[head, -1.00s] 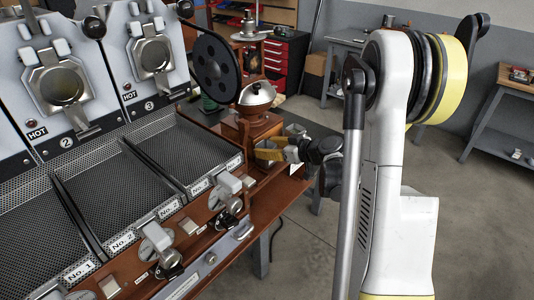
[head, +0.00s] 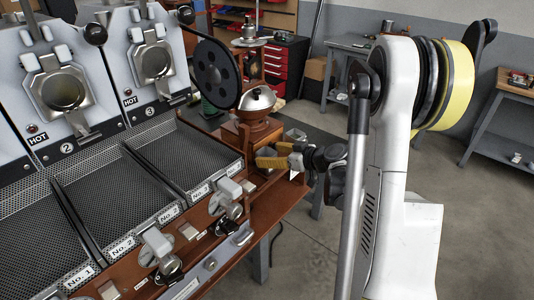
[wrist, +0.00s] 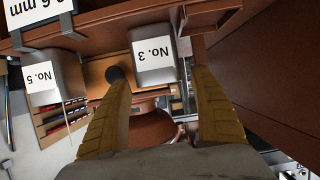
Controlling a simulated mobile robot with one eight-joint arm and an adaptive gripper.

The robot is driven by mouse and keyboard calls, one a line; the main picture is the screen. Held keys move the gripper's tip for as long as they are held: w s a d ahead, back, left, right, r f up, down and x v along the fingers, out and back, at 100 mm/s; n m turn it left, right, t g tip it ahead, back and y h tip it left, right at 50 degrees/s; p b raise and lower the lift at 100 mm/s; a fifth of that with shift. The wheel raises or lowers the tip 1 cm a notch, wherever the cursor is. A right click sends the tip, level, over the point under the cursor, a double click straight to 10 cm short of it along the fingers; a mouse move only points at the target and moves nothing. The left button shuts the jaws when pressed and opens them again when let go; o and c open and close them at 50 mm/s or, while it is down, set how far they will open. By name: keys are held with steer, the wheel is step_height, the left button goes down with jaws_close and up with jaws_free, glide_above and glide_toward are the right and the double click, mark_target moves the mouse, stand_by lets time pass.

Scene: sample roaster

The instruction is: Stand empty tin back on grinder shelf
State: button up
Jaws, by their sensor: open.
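My gripper (wrist: 163,72) is open, its two yellow fingers reaching up the wrist view. A grey tin labelled No. 3 (wrist: 169,75) is just beyond and between the fingertips. I cannot tell whether either finger touches it. A second grey tin, No. 5 (wrist: 62,74), stands apart to its left. In the head view my gripper (head: 258,160) is beside the grinder (head: 257,125) with the silver dome. The tins' insides are hidden.
A brown panel (wrist: 268,60) is close to the right finger in the wrist view. In the head view, mesh cooling trays (head: 180,160) and sample levers (head: 228,200) fill the left. A red drawer cabinet (head: 285,62) stands behind. Open floor lies to the right.

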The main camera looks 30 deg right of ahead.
steer(key=p+v, duration=0.2)
steer(key=v, duration=0.8)
steer(key=shift+s+r, duration=0.1)
steer(key=shift+s, duration=0.05)
